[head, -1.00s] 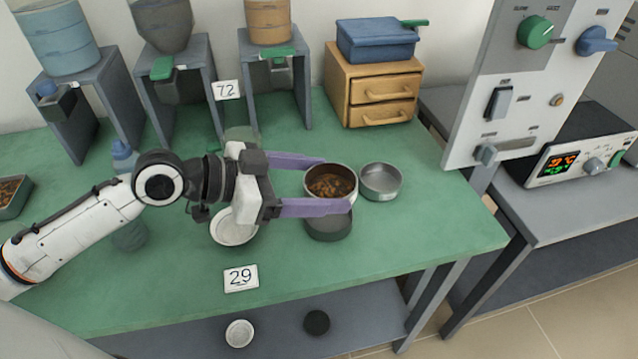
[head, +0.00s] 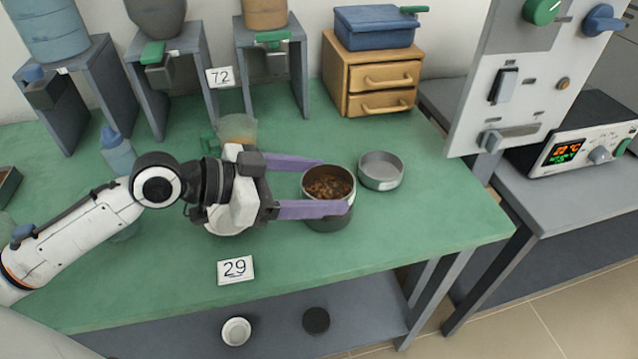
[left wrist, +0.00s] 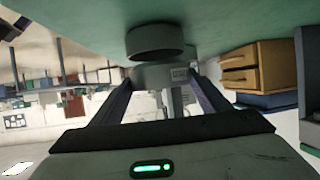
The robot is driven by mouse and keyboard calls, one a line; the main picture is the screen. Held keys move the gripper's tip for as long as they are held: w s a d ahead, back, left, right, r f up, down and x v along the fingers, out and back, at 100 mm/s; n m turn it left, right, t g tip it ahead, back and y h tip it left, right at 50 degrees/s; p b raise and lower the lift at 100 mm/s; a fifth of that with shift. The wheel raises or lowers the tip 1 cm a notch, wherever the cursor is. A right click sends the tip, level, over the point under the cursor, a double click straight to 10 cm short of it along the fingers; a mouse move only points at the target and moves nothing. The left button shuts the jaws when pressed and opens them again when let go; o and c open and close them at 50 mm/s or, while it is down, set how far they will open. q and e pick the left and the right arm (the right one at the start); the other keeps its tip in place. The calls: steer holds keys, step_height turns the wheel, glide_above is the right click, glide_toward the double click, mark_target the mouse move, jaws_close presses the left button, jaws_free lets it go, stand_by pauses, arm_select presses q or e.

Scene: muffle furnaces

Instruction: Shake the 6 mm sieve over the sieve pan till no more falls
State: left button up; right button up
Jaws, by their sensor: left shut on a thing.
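My left gripper (head: 312,185) is shut on a round metal sieve (head: 314,188), one purple finger on each side. Brown pieces (head: 328,183) lie inside the sieve. A dark grey round pan (head: 329,222) stands on the green table, just under the sieve and partly hidden by it and the near finger. In the left wrist view, which shows the table at the top, the held sieve (left wrist: 160,74) is between the fingers and the dark pan (left wrist: 155,40) is on the table beyond it. My right gripper is not in view.
An empty grey round vessel (head: 381,171) stands just right of the sieve. A white dish (head: 226,222) is partly under my left gripper. A wooden drawer box (head: 371,82) and hopper stands stand behind. The table's front right is clear.

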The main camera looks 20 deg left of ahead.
arm_select(q)
steer(key=shift+d+r, duration=0.1)
steer(key=shift+d, duration=0.1)
steer(key=shift+d+p, duration=0.3)
steer(key=shift+p, duration=0.2)
steer(key=shift+d, duration=0.2)
